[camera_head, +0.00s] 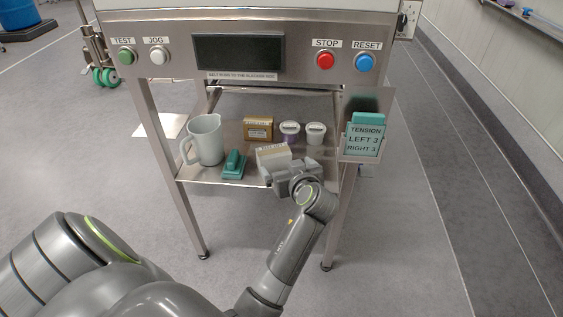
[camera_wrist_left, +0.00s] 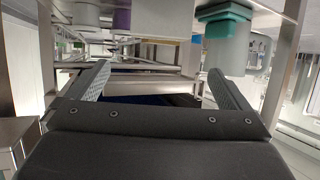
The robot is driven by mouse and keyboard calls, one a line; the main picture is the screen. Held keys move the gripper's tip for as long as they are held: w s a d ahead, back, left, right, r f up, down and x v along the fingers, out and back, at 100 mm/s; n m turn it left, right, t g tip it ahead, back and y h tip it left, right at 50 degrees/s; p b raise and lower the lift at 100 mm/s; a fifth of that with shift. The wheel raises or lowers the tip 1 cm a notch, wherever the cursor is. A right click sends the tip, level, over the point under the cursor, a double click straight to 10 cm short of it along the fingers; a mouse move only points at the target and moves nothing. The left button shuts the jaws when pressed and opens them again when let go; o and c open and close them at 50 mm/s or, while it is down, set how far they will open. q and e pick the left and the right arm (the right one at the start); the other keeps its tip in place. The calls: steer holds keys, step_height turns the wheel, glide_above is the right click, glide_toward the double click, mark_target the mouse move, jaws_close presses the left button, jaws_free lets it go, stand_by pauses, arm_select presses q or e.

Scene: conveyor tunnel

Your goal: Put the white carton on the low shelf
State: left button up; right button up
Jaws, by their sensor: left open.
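The white carton (camera_head: 272,153) stands on the steel shelf (camera_head: 210,174) under the control panel, near its front edge. My left gripper (camera_head: 284,166) is open and empty, just in front of the carton, and covers its lower right part in the head view. In the left wrist view, which looks upside down, the carton (camera_wrist_left: 161,18) shows at the top, between the directions of the two open fingers (camera_wrist_left: 158,72) but not held. Whether the fingers touch it cannot be told. My right gripper is not in view.
A teal-handled tool (camera_head: 234,164) and a grey jug (camera_head: 205,139) stand left of the carton. A brown box (camera_head: 258,130), a purple jar (camera_head: 289,133) and a white jar (camera_head: 315,133) stand behind. A card holder (camera_head: 363,145) hangs at the right leg.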

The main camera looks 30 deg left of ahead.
arm_select(q)
steer(key=s+f+m+g+h, duration=0.2)
steer(key=s+f+m+h, duration=0.35)
steer(key=s+f, duration=0.95)
steer(key=s+d+m+g+h, duration=0.1)
steer(key=s+d+h, duration=0.2)
steer(key=s, duration=0.5)
steer(key=s+d+m+g+h, duration=0.1)
steer(key=s+d+m+h, duration=0.1)
steer(key=s, duration=0.6)
steer(key=shift+d+f+h, duration=0.45)
steer(key=shift+d+h, duration=0.2)
steer(key=shift+d, duration=0.1)
